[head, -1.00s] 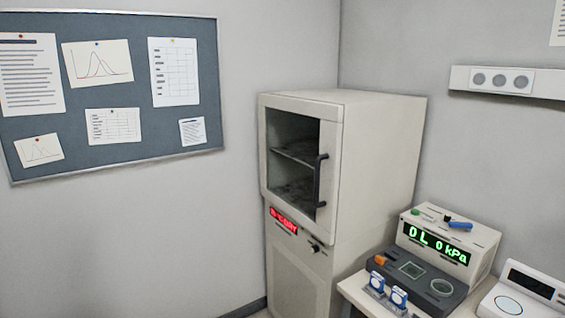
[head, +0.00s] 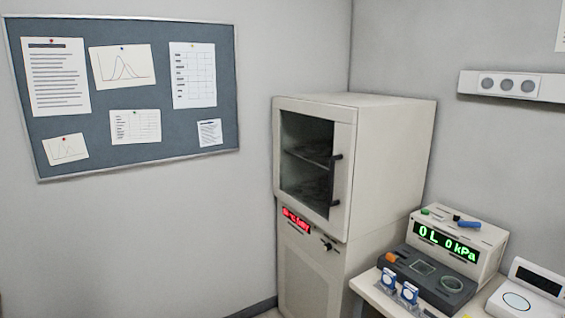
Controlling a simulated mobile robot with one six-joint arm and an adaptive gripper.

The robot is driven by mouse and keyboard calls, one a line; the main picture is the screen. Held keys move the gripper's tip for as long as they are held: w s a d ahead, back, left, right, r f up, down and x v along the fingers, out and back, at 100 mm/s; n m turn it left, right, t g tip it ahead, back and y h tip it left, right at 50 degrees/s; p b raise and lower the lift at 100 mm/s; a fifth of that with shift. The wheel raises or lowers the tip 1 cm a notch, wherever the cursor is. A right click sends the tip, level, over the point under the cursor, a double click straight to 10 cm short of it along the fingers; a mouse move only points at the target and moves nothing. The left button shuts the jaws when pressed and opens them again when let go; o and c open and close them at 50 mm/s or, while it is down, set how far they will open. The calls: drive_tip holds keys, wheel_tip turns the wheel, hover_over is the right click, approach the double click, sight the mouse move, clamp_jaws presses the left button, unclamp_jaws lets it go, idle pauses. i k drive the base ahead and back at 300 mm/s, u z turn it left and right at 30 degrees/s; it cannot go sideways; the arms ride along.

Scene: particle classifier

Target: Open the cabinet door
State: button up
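The cabinet (head: 391,165) is a tall cream box standing in the room's corner, right of centre in the head view. Its upper door (head: 341,181) has a dark glass window and looks shut. A black vertical bar handle (head: 333,181) sits on the right side of the door. Through the glass I see a dark interior with a shelf. Below the door are a red lit display (head: 296,220) and a small black knob or latch (head: 327,244). My gripper is not in view.
A bench (head: 372,290) stands right of the cabinet, close to its side. It bears a device with a green display (head: 446,243), a dark instrument (head: 428,277) and a white device (head: 523,290). A pinboard (head: 183,128) hangs on the left wall. A socket strip (head: 511,85) is on the right wall.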

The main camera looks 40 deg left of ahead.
sight(341, 164)
drive_tip(key=u, duration=1.2)
drive_tip(key=k, duration=0.95)
drive_tip(key=i, duration=0.8)
